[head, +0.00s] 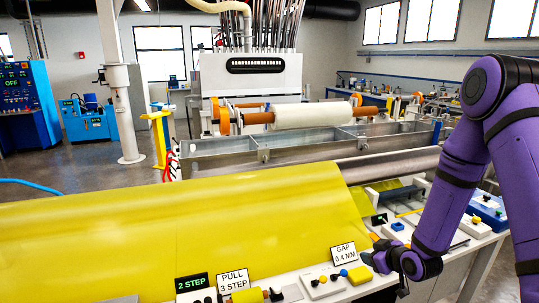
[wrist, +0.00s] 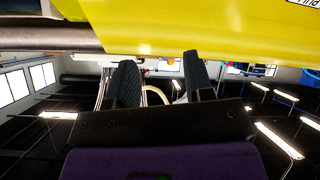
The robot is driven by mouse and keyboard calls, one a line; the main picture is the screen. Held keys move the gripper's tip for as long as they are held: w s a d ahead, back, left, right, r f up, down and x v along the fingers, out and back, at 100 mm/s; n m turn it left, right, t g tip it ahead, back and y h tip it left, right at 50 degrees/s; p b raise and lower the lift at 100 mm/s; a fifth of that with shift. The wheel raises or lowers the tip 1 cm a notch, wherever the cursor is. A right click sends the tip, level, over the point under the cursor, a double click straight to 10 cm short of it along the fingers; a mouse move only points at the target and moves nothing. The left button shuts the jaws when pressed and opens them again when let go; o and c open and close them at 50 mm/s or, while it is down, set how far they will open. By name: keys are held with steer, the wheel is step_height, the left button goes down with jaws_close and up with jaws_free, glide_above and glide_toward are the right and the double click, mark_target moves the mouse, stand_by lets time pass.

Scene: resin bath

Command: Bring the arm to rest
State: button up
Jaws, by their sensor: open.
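My purple arm (head: 440,200) reaches down from the right side of the head view. My gripper (head: 374,254) is low at its end, beside the right end of the front panel and close to the GAP 0.4 MM sign (head: 344,254). In the wrist view, my gripper (wrist: 160,78) shows two dark fingers standing apart with nothing between them. The yellow sheet (head: 170,235) lies to the left of my gripper in the head view. It also fills the top of the wrist view (wrist: 190,25). I cannot tell whether a fingertip touches the panel.
The front panel carries a green 2 STEP display (head: 192,283), a PULL 3 STEP sign (head: 233,280) and small knobs. A metal roller (head: 390,165) and a resin trough (head: 240,158) lie behind. A blue box (head: 488,212) sits near my arm. Open floor (head: 90,170) lies at left.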

steer(key=s+d+r+m+g+h, duration=0.15)
steer(key=s+r, duration=0.25)
steer(key=r, duration=0.9)
steer(key=s+r+m+g+h, duration=0.1)
steer(key=s+r+m+h, duration=0.3)
steer(key=r, duration=0.8)
steer(key=s+a+r+g+y, duration=0.1)
steer(key=s+r, duration=0.4)
steer(key=s, duration=0.7)
steer(key=s+a+r+m+g, duration=0.1)
steer(key=s+r, duration=0.5)
steer(key=s, duration=0.7)
steer(key=shift+s+a+r+g+y, duration=0.15)
steer(key=shift+a+r+g+y, duration=0.2)
steer(key=shift+a+g, duration=0.15)
